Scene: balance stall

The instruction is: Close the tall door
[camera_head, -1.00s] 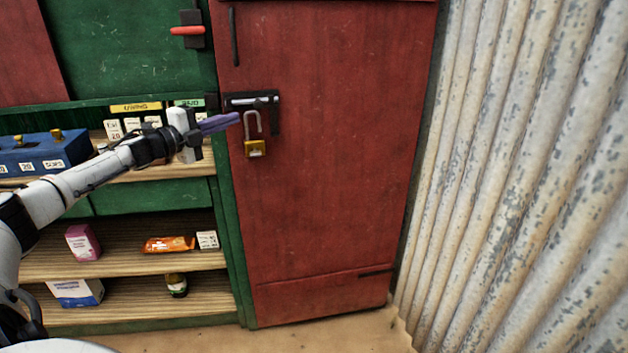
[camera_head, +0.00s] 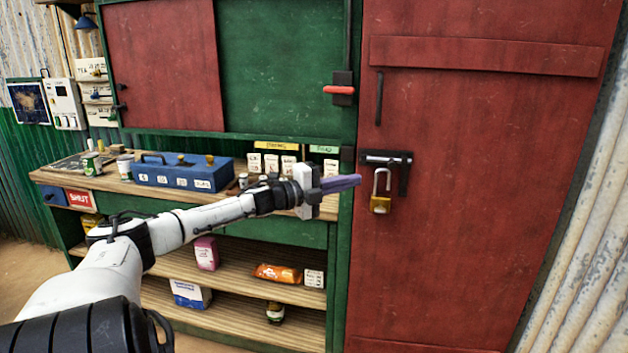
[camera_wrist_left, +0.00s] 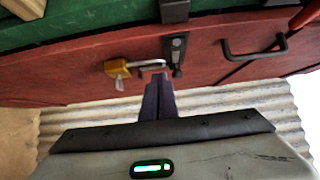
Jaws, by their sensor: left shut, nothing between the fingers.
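The tall red door (camera_head: 455,250) stands at the right in the head view, its left edge lying along the green frame (camera_head: 343,240). I cannot tell for sure whether it is fully closed. A black latch (camera_head: 388,160) with a brass padlock (camera_head: 381,204) sits near that edge, and the padlock hangs from it. A dark vertical handle (camera_head: 379,98) is above. My left gripper (camera_head: 345,183) is shut and empty, its purple fingertips just left of the padlock. In the left wrist view the fingertips (camera_wrist_left: 157,92) point at the latch (camera_wrist_left: 175,52), beside the padlock (camera_wrist_left: 118,68). My right gripper is out of view.
A counter at the left holds a blue box (camera_head: 182,172) and several small cards. Shelves below carry a pink box (camera_head: 206,253) and an orange packet (camera_head: 278,274). A red-handled lever (camera_head: 339,90) is on the green cabinet. Corrugated metal (camera_head: 585,260) stands at the right.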

